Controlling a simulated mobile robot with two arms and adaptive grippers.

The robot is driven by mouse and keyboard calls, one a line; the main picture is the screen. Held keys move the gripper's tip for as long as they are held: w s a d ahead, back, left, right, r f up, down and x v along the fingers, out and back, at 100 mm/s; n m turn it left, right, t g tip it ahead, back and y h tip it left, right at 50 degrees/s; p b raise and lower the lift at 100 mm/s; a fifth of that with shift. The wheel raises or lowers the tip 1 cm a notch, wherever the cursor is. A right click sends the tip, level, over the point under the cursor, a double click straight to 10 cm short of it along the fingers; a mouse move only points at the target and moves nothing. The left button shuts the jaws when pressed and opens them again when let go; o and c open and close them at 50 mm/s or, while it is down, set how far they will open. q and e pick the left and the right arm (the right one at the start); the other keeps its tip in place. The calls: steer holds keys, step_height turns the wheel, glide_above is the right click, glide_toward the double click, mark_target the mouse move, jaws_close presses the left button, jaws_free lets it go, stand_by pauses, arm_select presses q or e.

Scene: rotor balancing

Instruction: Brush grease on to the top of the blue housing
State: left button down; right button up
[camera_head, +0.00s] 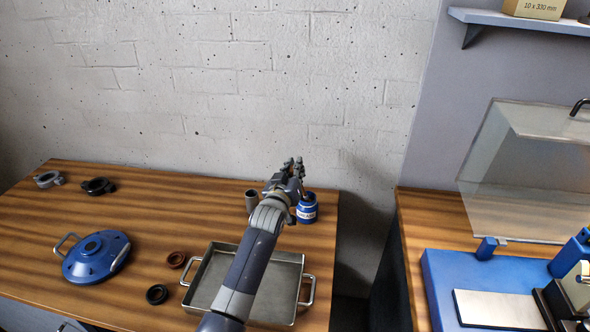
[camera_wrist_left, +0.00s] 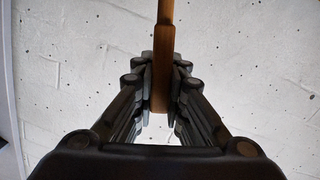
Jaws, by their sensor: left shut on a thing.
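The blue housing (camera_head: 95,257), a round blue part with a handle at its left and a dark central opening, lies on the wooden table at the left in the head view. My left gripper (camera_head: 293,168) is to the right of the housing, raised above the table's back right part. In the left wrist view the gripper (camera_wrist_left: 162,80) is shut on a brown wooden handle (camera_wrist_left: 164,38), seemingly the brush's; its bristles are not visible. A blue pot with a white label (camera_head: 307,209), probably the grease, stands just below the gripper in the head view. My right gripper is not in view.
A grey cup (camera_head: 251,200) stands left of the pot. A metal tray (camera_head: 204,290) lies partly behind my left arm. A brown ring (camera_head: 176,259), black ring (camera_head: 157,294) and two clamps (camera_head: 98,186) lie on the table. A gap separates the right bench (camera_head: 425,215).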

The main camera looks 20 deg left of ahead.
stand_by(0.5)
arm_select(q)
step_height(320, 180, up, 7)
steer(key=p, duration=0.6)
steer(key=shift+p, duration=0.35)
steer(key=shift+f, duration=0.1)
